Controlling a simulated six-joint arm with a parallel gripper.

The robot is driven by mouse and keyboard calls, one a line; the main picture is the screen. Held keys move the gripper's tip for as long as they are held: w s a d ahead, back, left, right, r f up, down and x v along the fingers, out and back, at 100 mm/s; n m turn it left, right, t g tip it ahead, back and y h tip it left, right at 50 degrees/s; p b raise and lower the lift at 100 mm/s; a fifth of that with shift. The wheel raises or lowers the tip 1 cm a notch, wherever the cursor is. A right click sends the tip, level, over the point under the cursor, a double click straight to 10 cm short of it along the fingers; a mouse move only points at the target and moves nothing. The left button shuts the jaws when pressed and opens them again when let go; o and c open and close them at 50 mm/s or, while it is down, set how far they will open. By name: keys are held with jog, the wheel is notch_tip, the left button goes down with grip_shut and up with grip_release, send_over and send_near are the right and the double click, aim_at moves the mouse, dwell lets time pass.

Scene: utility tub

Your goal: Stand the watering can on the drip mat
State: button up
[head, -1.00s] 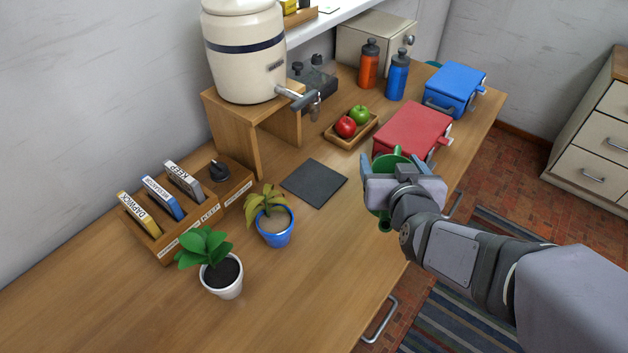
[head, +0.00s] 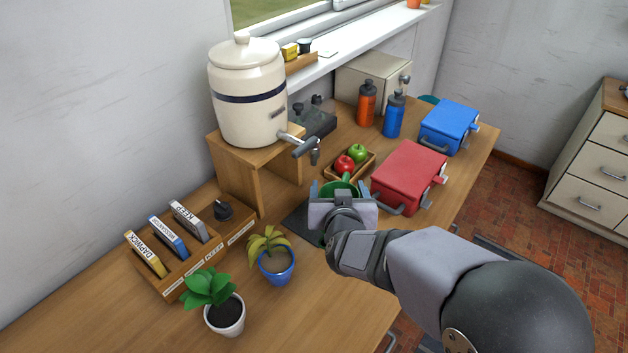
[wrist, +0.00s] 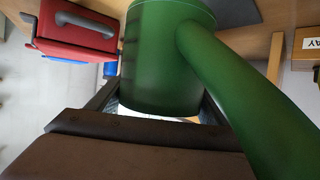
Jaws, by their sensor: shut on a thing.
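The green watering can (head: 341,186) is between the fingers of my gripper (head: 342,193), which is shut on it. In the head view my gripper and wrist hide most of the can. In the wrist view its green body (wrist: 165,60) and a long tube-like part, perhaps the spout, fill the middle and right. A mat corner shows in the wrist view (wrist: 238,10).
A cream dispenser (head: 248,95) stands on a wooden stand (head: 232,172), its tap reaching towards the mat. The fruit tray (head: 366,168) and red case (head: 408,178) are close behind and right of the can. A blue-potted plant (head: 276,268) stands at the mat's front left.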

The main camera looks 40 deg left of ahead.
jog(key=shift+a+f+p, duration=0.5)
jog(key=shift+a+f, duration=0.05)
jog(key=shift+a, duration=0.6)
jog(key=shift+a+f+p, duration=0.45)
jog(key=shift+a+f, duration=0.15)
jog(key=shift+a, duration=0.6)
jog(key=shift+a+f+p, duration=0.5)
jog(key=shift+a+f, duration=0.05)
jog(key=shift+a, duration=0.6)
jog(key=shift+f, duration=0.2)
jog(key=o, duration=1.2)
jog(key=shift+c, duration=0.2)
jog(key=shift+s+d+r, duration=0.1)
jog(key=shift+s+r, duration=0.05)
jog(key=shift+r, duration=0.1)
jog(key=b+v, duration=0.2)
jog(key=v, duration=0.9)
jog(key=shift+s+d, duration=0.25)
jog(key=shift+d, duration=0.1)
